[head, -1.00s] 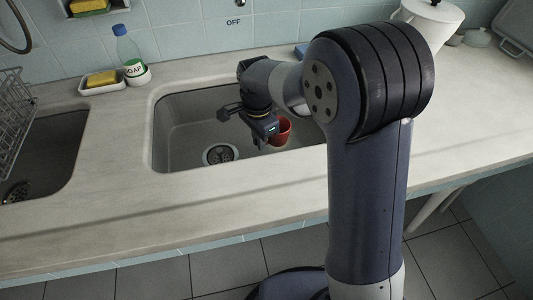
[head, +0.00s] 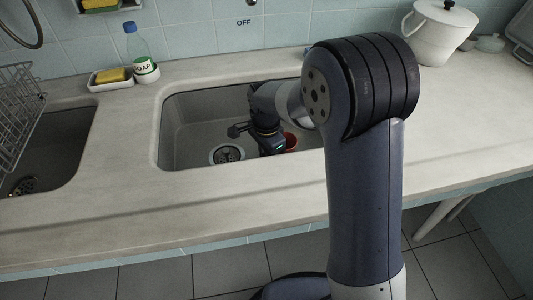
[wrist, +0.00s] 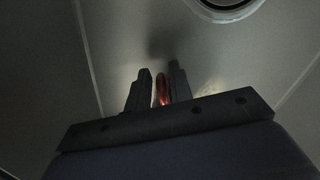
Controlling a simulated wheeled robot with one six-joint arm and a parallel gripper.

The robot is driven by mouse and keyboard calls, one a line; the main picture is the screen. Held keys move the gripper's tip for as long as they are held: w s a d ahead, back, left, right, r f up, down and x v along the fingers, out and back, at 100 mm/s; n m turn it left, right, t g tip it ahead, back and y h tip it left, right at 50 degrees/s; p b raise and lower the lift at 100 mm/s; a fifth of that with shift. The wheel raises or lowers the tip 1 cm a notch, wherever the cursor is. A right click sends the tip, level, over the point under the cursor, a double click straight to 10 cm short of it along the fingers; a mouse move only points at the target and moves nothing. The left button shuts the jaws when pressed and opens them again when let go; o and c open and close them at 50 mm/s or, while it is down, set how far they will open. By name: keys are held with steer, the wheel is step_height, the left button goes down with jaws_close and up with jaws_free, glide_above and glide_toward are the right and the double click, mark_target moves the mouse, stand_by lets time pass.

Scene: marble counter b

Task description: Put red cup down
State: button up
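The red cup (head: 291,142) is inside the right-hand sink basin, mostly hidden behind my gripper and arm in the head view. My gripper (head: 272,150) is low in the basin, to the right of the drain. In the wrist view, a strip of the red cup (wrist: 162,88) shows between the two dark fingers of my gripper (wrist: 159,82), which are close on it. Whether the cup touches the basin floor is not clear.
The sink basin (head: 190,125) has a drain (head: 227,154) at its bottom. A soap bottle (head: 141,55) and a yellow sponge (head: 111,75) on a dish stand behind it at left. A wire rack (head: 22,105) is far left; a white pot (head: 440,32) is back right.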

steer(key=shift+o, duration=0.9)
step_height(320, 180, up, 12)
steer(key=p, duration=0.2)
steer(key=shift+r, duration=0.2)
steer(key=shift+a+p, duration=0.1)
steer(key=shift+p, duration=0.2)
